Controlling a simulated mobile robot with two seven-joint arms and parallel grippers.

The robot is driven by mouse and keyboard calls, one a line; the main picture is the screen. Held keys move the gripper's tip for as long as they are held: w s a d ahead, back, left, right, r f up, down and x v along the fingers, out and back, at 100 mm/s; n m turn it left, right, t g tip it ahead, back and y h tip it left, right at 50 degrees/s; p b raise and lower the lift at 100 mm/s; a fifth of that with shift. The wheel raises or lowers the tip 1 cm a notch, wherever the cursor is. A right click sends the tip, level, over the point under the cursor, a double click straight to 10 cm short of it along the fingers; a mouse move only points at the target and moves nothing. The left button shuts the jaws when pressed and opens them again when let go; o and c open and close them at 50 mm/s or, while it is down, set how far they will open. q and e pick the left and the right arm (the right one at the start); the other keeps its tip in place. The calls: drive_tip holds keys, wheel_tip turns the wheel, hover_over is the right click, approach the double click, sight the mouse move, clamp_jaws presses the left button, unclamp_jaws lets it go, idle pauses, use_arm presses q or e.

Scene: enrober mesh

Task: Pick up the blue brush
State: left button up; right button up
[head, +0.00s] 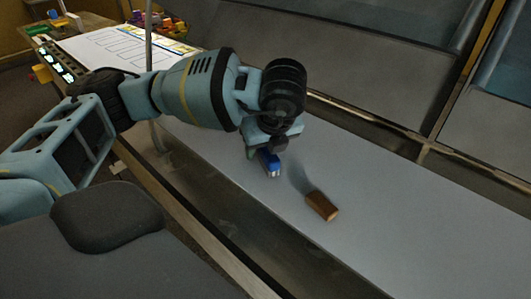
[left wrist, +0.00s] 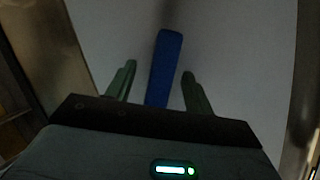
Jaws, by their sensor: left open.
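The blue brush (head: 269,162) lies on the pale flat surface (head: 400,225), directly below my left gripper. In the head view only part of it shows, with a light metallic end toward the front; the gripper hides the rest. In the left wrist view the blue brush (left wrist: 164,68) shows as a long blue bar between the two green fingers. My left gripper (head: 262,153) points down at it. In the left wrist view the fingers of this gripper (left wrist: 158,80) are apart, with a gap on each side of the brush. My right gripper is not in view.
A brown block (head: 322,206) lies on the pale surface, right of and nearer than the brush. A white sheet with printed boxes (head: 120,52) and several small coloured pieces are at the back left. A raised rail borders the surface's far side. The surface to the right is clear.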

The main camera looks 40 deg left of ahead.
use_arm(q)
drive_tip(key=shift+f, duration=0.1)
idle(0.3)
drive_tip(key=c, duration=1.1)
